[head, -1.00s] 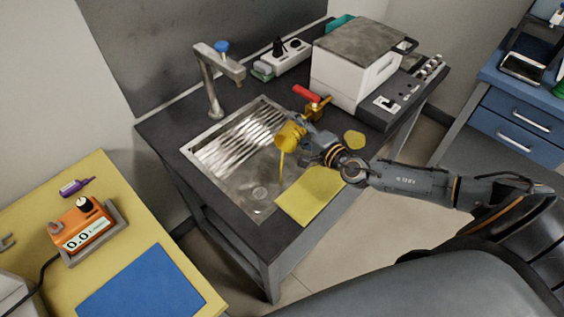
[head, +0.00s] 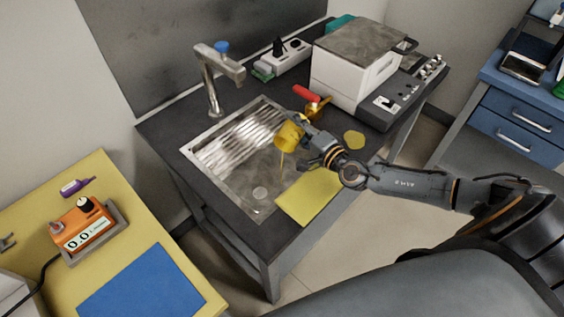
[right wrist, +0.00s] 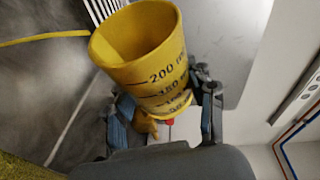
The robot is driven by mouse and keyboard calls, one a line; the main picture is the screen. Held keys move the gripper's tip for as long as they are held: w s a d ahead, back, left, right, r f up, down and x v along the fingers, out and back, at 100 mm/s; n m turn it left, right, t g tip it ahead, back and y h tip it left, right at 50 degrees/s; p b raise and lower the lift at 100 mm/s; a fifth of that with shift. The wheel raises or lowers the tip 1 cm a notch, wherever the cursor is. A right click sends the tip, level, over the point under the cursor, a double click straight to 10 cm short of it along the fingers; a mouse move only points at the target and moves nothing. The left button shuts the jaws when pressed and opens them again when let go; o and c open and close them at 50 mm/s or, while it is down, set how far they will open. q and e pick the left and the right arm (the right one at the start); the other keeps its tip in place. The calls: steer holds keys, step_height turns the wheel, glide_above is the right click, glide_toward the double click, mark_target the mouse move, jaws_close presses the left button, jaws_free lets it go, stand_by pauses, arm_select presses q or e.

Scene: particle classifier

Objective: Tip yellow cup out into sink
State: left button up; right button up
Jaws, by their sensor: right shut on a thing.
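The yellow cup (head: 289,136), a graduated beaker with dark marks, is held tilted over the right part of the sink (head: 216,172). A thin yellow stream hangs below it in the head view. In the right wrist view the cup (right wrist: 152,58) has its open rim facing the upper left, and a yellow strand (right wrist: 45,38) shows left of it. My right gripper (head: 302,136) is shut on the cup; its fingers (right wrist: 165,100) show on both sides of the cup's lower part. My left gripper is not in view.
A tap (head: 210,80) stands behind the sink. A yellow cloth or mat (head: 308,196) lies at the sink's front right edge. A red-handled brass valve (head: 313,100), a yellow disc (head: 354,140) and a white box (head: 350,75) are on the right counter.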

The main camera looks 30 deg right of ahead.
mark_target(291, 128)
steer(key=shift+s+a+r+n+t, duration=0.25)
steer(key=shift+a+r+n+t, duration=0.2)
steer(key=shift+n, duration=0.45)
steer(key=shift+s+a+r+n+t, duration=0.2)
steer(key=shift+r+n+t, duration=0.25)
steer(key=shift+n, duration=0.45)
stand_by(1.3)
steer(key=shift+s+a+r+n+t+y, duration=0.3)
steer(key=shift+a+r+n, duration=0.1)
steer(key=shift+n, duration=0.5)
steer(key=shift+s+a+r+n+t+y, duration=0.2)
steer(key=shift+s+a+r+n+y, duration=0.15)
steer(key=shift+n, duration=0.55)
stand_by(1.1)
steer(key=shift+w+f, duration=0.1)
stand_by(0.7)
steer(key=shift+w+d+h, duration=0.1)
steer(key=shift+h, duration=0.15)
steer(key=m, duration=0.1)
steer(key=d+f+m+g, duration=0.1)
steer(key=w+m, duration=0.1)
steer(key=shift+d+f+m+h, duration=0.25)
steer(key=shift+m+h, duration=0.05)
steer(key=shift+m, duration=0.1)
